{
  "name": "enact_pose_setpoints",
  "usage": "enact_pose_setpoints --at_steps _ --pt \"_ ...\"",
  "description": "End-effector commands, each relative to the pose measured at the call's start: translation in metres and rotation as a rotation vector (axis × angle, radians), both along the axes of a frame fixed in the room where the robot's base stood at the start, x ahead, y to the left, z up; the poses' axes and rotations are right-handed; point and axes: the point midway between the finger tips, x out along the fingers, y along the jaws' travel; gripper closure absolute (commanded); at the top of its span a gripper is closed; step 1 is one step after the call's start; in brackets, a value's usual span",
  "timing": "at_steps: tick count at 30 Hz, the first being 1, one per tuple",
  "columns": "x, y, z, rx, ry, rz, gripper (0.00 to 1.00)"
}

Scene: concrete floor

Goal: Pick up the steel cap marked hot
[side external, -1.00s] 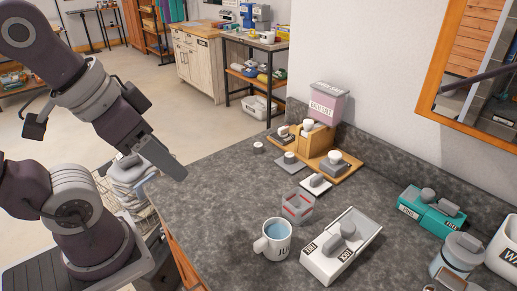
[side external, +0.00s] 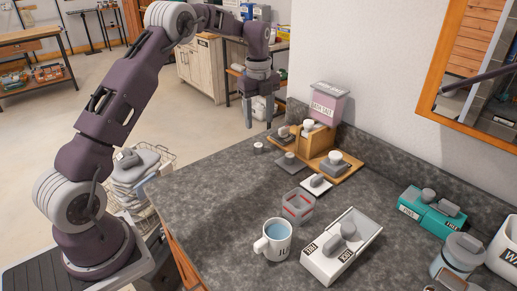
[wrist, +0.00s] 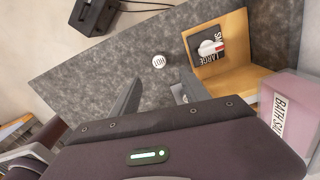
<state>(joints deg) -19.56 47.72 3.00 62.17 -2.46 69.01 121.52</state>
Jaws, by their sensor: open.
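The small steel cap marked HOT (wrist: 159,61) shows its round, light lettered top in the wrist view. In the side view a small steel cap (side external: 258,148) stands alone near the counter's far left edge. My gripper (side external: 262,120) points down with its fingers apart, just behind and above that cap in the picture. In the wrist view my gripper (wrist: 158,92) is open and empty, and the cap lies beyond the fingertips, between their lines. Nothing touches the cap.
A wooden stand (side external: 313,140) with knobbed grey pieces is right of the cap, with a pink bath salt box (side external: 327,103) behind. A mug (side external: 273,241), a clear holder (side external: 298,207), a white tray (side external: 318,262) and a teal box (side external: 425,217) stand nearer. The counter's left part is clear.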

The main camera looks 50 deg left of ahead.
Motion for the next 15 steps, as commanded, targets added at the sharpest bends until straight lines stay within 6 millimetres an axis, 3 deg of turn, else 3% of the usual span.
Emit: enact_pose_setpoints --at_steps 4,15 --pt "0.006 0.011 -0.028 -0.006 0.023 -0.090 0.46" --pt "0.000 0.002 -0.087 -0.006 0.022 -0.093 0.46"
